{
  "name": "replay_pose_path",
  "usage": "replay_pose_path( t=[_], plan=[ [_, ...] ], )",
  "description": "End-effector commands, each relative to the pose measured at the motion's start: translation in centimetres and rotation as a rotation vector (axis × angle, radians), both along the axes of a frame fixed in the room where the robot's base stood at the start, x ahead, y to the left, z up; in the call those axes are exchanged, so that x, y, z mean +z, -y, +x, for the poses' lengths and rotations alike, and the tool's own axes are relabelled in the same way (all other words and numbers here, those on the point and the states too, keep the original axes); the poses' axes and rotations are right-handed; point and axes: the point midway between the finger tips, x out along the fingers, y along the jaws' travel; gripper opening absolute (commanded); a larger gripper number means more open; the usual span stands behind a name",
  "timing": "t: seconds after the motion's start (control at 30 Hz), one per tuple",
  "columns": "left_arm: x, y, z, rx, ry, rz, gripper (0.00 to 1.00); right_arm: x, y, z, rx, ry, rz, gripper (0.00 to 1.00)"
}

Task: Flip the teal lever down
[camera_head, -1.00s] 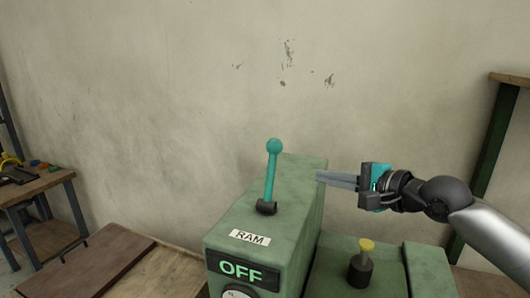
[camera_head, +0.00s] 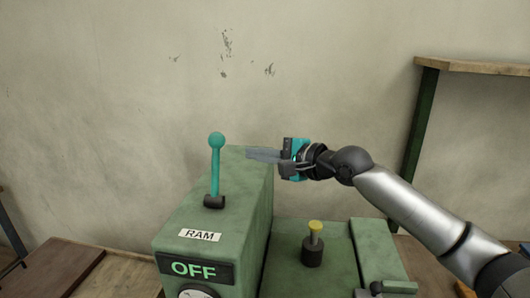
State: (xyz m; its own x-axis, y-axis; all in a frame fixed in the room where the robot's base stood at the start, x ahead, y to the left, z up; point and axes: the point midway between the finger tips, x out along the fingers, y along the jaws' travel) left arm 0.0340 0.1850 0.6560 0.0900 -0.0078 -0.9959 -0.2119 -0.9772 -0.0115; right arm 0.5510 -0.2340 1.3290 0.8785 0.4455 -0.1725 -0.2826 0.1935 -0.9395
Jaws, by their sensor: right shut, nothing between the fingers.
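The teal lever (camera_head: 216,165) stands nearly upright, ball end up, from a dark pivot on top of a green machine box (camera_head: 178,224). A "RAM" label (camera_head: 200,235) lies in front of it, and a lit "OFF" sign (camera_head: 194,269) is on the front face. My right gripper (camera_head: 248,154) is shut and empty. It points left toward the lever from its right side, with a gap between the fingertips and the lever in the picture. My left gripper is not in view.
A yellow-topped plunger (camera_head: 315,232) rises from the lower green deck (camera_head: 335,272) right of the box. A gauge (camera_head: 197,292) is cut off at the bottom edge. A wooden shelf (camera_head: 480,66) stands at the back right. The wall behind is bare.

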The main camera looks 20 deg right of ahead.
Motion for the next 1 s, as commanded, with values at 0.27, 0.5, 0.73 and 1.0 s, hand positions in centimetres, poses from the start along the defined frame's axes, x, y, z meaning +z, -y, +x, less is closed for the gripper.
replay_pose_path(
  t=[0.27,0.5,0.73,1.0],
  plan=[
    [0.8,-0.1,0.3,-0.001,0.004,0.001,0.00,-0.6,-2.2,4.1,0.001,0.001,0.002,0.00],
    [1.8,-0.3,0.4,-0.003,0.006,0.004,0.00,-0.2,-4.1,3.6,0.004,0.000,-0.004,0.00],
    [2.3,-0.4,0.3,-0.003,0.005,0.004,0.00,0.3,-5.2,2.5,0.003,0.000,-0.002,0.00],
    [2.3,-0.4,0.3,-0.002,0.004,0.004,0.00,0.3,-5.3,2.3,0.001,-0.001,-0.003,0.00]
  ],
)
